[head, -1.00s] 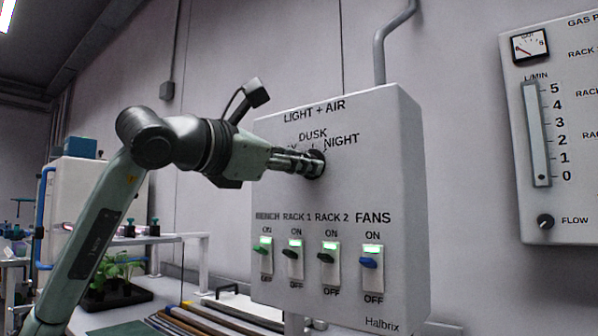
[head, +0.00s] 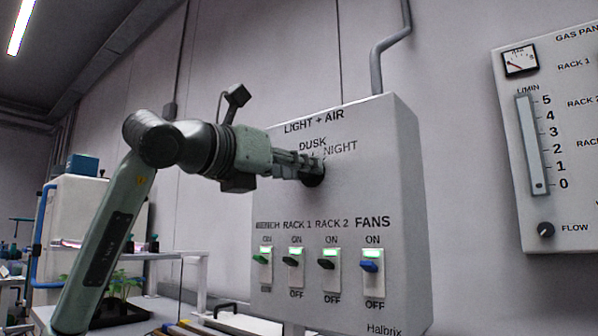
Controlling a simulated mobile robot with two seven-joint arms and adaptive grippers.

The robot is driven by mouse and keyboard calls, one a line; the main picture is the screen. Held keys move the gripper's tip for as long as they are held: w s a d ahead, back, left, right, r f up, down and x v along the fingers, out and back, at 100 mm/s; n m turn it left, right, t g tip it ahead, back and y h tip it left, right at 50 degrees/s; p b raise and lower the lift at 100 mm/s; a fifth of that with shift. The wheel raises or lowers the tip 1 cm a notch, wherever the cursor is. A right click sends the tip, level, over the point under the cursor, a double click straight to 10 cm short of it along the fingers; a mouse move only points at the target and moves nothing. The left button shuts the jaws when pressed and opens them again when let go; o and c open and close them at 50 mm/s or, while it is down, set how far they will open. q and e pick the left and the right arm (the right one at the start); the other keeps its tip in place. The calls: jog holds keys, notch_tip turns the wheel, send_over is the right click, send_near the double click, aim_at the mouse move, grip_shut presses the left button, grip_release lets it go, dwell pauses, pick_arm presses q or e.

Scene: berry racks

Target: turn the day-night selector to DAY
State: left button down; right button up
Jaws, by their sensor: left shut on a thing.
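The day-night selector (head: 314,179) is a dark round knob on the front of the grey "LIGHT + AIR" box (head: 385,200), under the DUSK label. My left gripper (head: 308,168) reaches it from the left and is shut on it. The fingers hide most of the knob, so I cannot see where its pointer stands. DUSK and NIGHT can be read; the DAY label is hidden behind the gripper. My right gripper is not in view.
Below the selector is a row of several switches (head: 370,266), with lit green windows. A gas panel (head: 560,200) with a flow scale hangs at the right. A white bench with plants (head: 120,285) stands at lower left.

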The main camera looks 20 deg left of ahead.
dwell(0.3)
pick_arm(q)
jog(key=c, duration=1.2)
grip_release()
jog(key=v, duration=1.2)
